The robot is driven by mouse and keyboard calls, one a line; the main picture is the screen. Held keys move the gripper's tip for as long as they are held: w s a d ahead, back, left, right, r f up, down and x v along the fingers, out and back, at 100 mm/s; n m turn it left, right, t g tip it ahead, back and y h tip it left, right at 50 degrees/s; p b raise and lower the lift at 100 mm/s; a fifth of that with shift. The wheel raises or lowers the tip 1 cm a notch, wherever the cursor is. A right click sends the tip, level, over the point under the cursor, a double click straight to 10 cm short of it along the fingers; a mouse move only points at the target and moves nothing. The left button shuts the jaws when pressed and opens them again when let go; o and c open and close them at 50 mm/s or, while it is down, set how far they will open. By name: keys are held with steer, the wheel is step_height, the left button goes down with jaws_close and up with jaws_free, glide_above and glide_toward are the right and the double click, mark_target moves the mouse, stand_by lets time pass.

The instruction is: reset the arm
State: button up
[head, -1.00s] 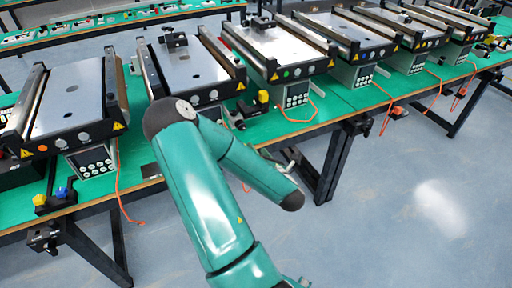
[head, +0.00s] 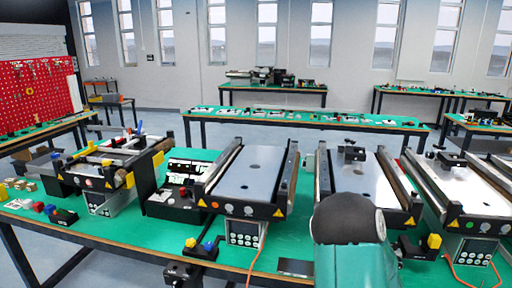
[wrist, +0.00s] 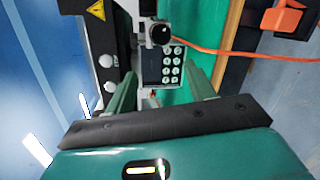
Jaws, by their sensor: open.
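My gripper (wrist: 162,88) shows in the wrist view with its two green fingers spread apart and nothing between them. Beyond the fingers are a keypad control box (wrist: 172,66) and a black round knob (wrist: 160,34) of a conveyor. I cannot tell the exact distance to them. In the head view only the dark-capped green joint of my arm (head: 348,240) shows at the bottom, in front of a conveyor (head: 362,180). The gripper is out of the head view.
A green table (head: 150,245) carries a row of mini conveyors, including one left of my arm (head: 250,170). An orange cable (wrist: 240,52) runs from the control box in the wrist view. More green tables (head: 300,118) stand behind, with floor between.

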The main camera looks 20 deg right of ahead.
steer(key=w+a+r+m+g+y, duration=0.1)
steer(key=w+a+r+m+y, duration=0.2)
steer(key=a, duration=0.4)
steer(key=w+a+r+m+g+y, duration=0.15)
steer(key=a+r+m, duration=0.25)
steer(key=a, duration=0.4)
steer(key=w+a+r+m+g+y, duration=0.1)
steer(key=w+a+r+m+y, duration=0.2)
steer(key=a, duration=0.4)
steer(key=s+a+r+m+g+y, duration=0.1)
steer(key=s+a+r, duration=0.3)
steer(key=s+a, duration=0.3)
steer(key=s+a+r+m+g+y, duration=0.1)
steer(key=s+a+r+m+g, duration=0.1)
steer(key=s+a+r, duration=0.3)
steer(key=s+a, duration=0.3)
steer(key=a, duration=0.3)
steer(key=shift+s+a+r+y, duration=0.15)
steer(key=shift+s+r+y, duration=0.1)
steer(key=shift+r+y, duration=0.1)
steer(key=shift+g, duration=0.25)
steer(key=c, duration=0.4)
steer(key=shift+d+m, duration=0.2)
steer(key=shift+m, duration=0.1)
